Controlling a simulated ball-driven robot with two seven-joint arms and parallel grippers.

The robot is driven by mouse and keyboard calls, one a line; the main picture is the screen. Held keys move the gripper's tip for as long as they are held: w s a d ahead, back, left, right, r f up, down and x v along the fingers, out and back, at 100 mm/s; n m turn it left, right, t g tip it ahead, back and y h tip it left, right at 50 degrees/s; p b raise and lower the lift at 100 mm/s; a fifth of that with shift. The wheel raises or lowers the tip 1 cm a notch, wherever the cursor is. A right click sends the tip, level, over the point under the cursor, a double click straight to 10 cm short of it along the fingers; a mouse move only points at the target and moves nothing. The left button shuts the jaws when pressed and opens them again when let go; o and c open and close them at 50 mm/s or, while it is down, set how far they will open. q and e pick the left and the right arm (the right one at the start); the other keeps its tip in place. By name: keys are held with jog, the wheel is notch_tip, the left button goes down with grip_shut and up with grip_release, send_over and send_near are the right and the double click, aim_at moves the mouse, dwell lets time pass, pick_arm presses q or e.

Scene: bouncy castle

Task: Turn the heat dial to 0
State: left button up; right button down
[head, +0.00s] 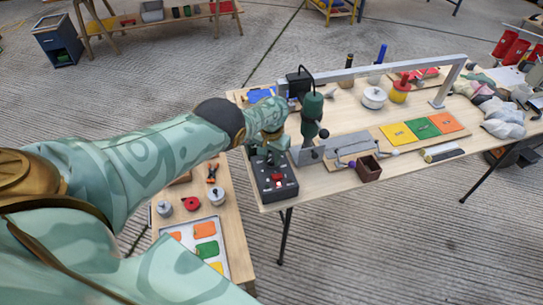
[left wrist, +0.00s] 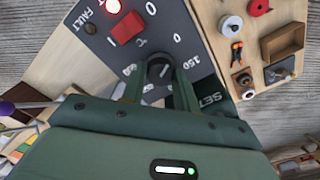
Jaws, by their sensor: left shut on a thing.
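A dark grey control box (head: 277,188) with a red switch sits on the near left corner of the workbench. In the left wrist view its panel (left wrist: 109,53) carries a lit red lamp, a red switch (left wrist: 126,27) and the printing FAULT, SET, 0 and 150. The black round heat dial (left wrist: 160,69) lies on this panel, inside a ring of numbers. My left gripper (left wrist: 158,93) is shut on the dial, one finger on each side. In the head view my left gripper (head: 268,153) hides the dial. I cannot tell the dial's exact setting. My right gripper is not in view.
A green upright tool (head: 312,112) stands just behind the box, with a metal bracket (head: 308,153) and a brown open box (head: 368,168) to its right. A metal gantry (head: 400,65) spans the bench. A lower side table (head: 236,235) with a parts tray stands at the near left.

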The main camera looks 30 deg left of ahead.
aim_at(271, 159)
pick_arm(q)
jog(key=shift+n, duration=0.4)
jog(key=o, duration=1)
jog(key=shift+r, duration=0.1)
notch_tip(271, 159, up, 16)
jog(key=p, duration=1.3)
jog(key=shift+r, duration=0.1)
